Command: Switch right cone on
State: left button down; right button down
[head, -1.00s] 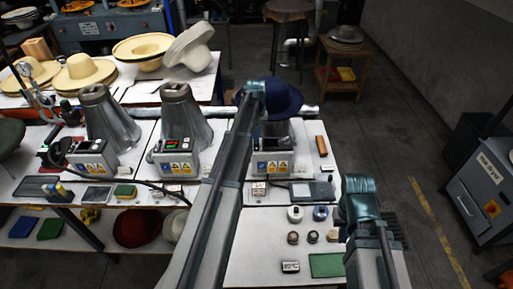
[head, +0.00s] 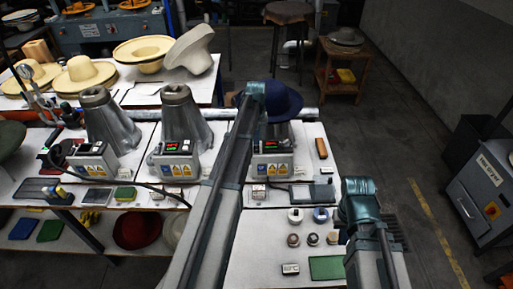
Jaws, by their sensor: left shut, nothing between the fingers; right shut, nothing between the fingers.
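The right cone stands under a dark blue hat (head: 285,102), which covers most of it. Its control box (head: 272,163) in front has yellow warning labels and a small display (head: 269,145) that looks lit red. My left gripper (head: 252,96) is at the end of the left arm, which crosses in front of the box's left side. Its fingers are hidden behind the arm, so I cannot see whether they touch the box. My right gripper (head: 358,188) is at the end of the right arm over the right part of the bench. Its fingers are hidden too. Both are shut and empty.
The middle cone (head: 182,118) and left cone (head: 107,122) are bare, each with a control box. The middle box (head: 174,162) also has a lit display. Small round containers (head: 295,215) and a green pad (head: 326,267) lie on the near bench.

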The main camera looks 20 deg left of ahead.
aim_at(257, 147)
pick_arm(q)
notch_tip(257, 147, up, 6)
jog(key=p, duration=0.5)
jog(key=shift+f, duration=0.1)
jog(key=shift+d, duration=0.15)
jog(key=s+d+f+m+b, duration=0.2)
jog(key=s+d+m, duration=0.1)
jog(key=s+d, duration=0.6)
jog(key=s+d+f+m+b, duration=0.3)
jog(key=s+d, duration=0.6)
jog(key=s+d+f+m+y+b, duration=0.1)
jog(key=s+d+f+m+b, duration=0.2)
jog(key=s+d, duration=0.7)
